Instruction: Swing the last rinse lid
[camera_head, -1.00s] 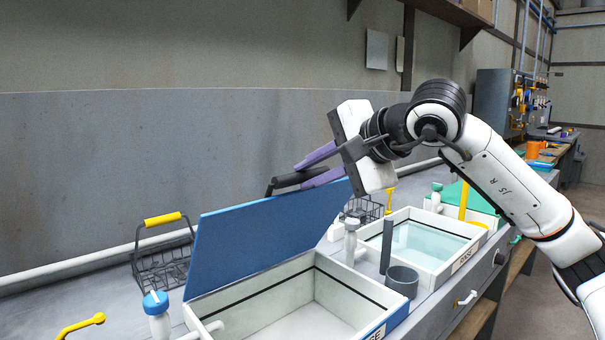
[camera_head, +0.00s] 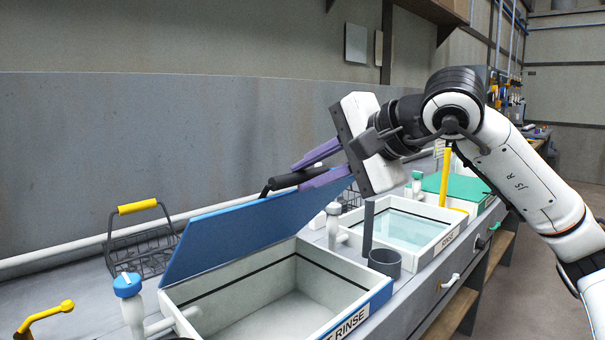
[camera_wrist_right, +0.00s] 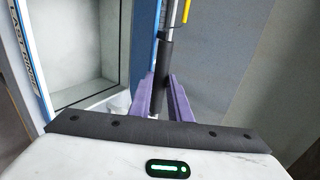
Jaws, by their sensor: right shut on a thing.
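The blue lid (camera_head: 243,229) of the last rinse tank (camera_head: 350,297) stands tilted open, hinged at the back. A black handle (camera_head: 293,179) sits at the lid's right end. My right gripper (camera_head: 320,166), with purple fingers, is shut on this handle. In the right wrist view the handle (camera_wrist_right: 160,90) lies between the two purple fingers, and the tank's pale inside (camera_wrist_right: 93,45) shows to the left. The tank's inside looks empty in the part that shows. My left gripper is not in view.
A second tank (camera_head: 408,227) with clear water stands to the right, with a grey cup (camera_head: 385,262) between. A wire basket (camera_head: 142,245) with a yellow handle stands behind at left. A blue-capped tap (camera_head: 128,287) is at the near left. A green lid (camera_head: 455,186) lies further right.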

